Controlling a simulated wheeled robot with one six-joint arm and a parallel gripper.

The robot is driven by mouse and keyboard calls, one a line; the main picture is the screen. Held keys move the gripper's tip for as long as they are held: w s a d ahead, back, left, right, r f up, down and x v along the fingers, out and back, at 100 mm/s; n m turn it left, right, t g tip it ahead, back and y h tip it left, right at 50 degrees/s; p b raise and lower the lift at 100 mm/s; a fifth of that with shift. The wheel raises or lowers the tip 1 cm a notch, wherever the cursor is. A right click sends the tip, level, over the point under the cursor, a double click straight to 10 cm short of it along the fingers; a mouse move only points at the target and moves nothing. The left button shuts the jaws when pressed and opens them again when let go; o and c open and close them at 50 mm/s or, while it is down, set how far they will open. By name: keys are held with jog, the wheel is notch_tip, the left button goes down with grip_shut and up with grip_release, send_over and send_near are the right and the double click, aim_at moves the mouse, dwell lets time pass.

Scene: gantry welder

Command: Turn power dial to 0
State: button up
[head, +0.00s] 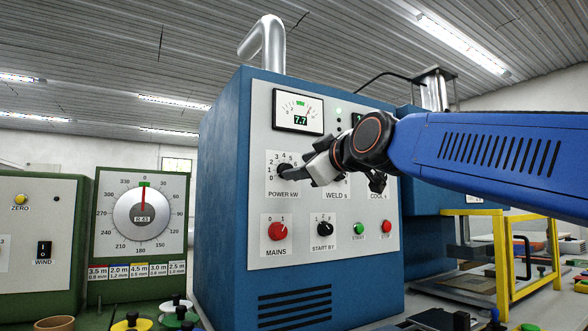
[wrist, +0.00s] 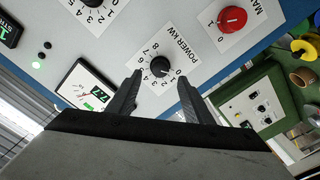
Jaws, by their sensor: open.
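The black power dial (wrist: 159,66) sits on a white "POWER kW" plate with numbers around it. In the head view the dial (head: 283,170) is partly hidden by my gripper (head: 287,172). In the wrist view my gripper (wrist: 159,82) is open, with one finger on each side below the dial and nothing held. I cannot tell whether the fingers touch the dial or exactly where its pointer stands. The meter (head: 298,111) above the dial shows 7.7; it also shows in the wrist view (wrist: 91,93).
The red mains knob (head: 277,231) and black start-by knob (head: 325,229) lie below. The weld and cool dials are partly hidden behind my gripper. Green and red buttons (head: 386,227) are at the right. A green machine (head: 145,230) with a round scale stands left.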

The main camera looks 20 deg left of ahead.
jog(key=v, duration=1.2)
jog(key=shift+f, duration=0.1)
jog(key=d+f+m+g+h, duration=0.1)
jog(key=d+f+m+h, duration=0.3)
jog(key=d+f, duration=0.95)
jog(key=d+f+m+g+h, duration=0.1)
jog(key=d+f+m+h, duration=0.35)
jog(key=d+f, duration=0.85)
jog(key=s+d+f+m+g+h, duration=0.1)
jog(key=s+d+f+m, duration=0.2)
jog(key=f, duration=0.8)
jog(key=s+d+f+m+g+h, duration=0.2)
jog(key=s+d+f+m, duration=0.1)
jog(key=s+d+f, duration=0.4)
jog(key=s+d+f+m+g+h, duration=0.2)
jog(key=s+d+f, duration=0.3)
jog(key=f, duration=1)
jog(key=s+m, duration=0.1)
jog(key=s, duration=0.2)
jog(key=shift+s+d+f, duration=0.15)
jog(key=shift+d+f, duration=0.05)
jog(key=shift+d, duration=0.15)
